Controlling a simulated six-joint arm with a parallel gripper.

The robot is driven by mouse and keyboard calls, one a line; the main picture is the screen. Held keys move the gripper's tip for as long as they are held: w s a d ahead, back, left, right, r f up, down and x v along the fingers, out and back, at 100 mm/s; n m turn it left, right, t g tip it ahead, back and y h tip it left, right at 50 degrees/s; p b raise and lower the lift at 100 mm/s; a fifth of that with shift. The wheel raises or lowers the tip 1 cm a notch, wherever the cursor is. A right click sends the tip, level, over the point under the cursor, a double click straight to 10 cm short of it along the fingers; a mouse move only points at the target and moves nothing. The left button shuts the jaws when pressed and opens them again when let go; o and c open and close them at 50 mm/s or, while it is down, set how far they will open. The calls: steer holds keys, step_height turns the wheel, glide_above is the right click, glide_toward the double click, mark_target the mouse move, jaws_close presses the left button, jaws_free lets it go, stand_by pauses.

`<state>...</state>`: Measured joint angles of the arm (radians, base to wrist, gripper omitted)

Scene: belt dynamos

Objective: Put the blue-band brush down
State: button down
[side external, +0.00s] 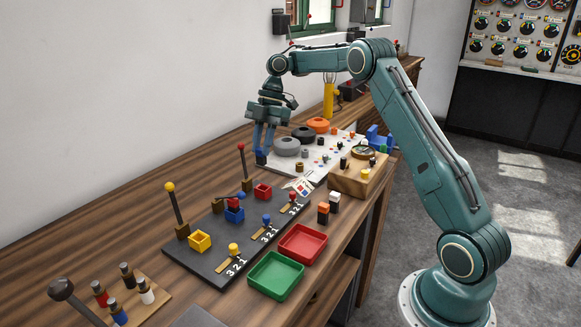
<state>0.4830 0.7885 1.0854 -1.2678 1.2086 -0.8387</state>
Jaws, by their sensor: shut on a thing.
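My gripper (264,150) hangs above the left edge of the white mat, fingers pointing down. It is shut on a small dark piece with blue on it (261,158), which I take to be the blue-band brush. The fingers cover part of the brush, and I cannot tell whether its lower end touches the surface. Another blue-and-black piece (116,310) stands in a wooden rack at the front left, beside red and white ones.
A dark panel (208,262) carries yellow, blue and red boxes and tall levers. A green tray (275,290) and a red tray (303,258) lie in front. Grey discs (286,146) sit just right of my gripper. Bare wood lies left of it.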

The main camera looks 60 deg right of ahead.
steer(key=shift+s, duration=0.1)
steer(key=shift+s+a+r, duration=0.25)
steer(key=shift+s+r, duration=0.05)
steer(key=shift+r, duration=0.15)
steer(key=s+a+r, duration=0.4)
steer(key=s+r, duration=0.2)
steer(key=s, duration=0.2)
steer(key=r, duration=0.2)
glide_above(304, 245)
steer(key=shift+f, duration=0.15)
step_height(304, 245, down, 20)
stand_by(1.0)
steer(key=shift+f, duration=0.15)
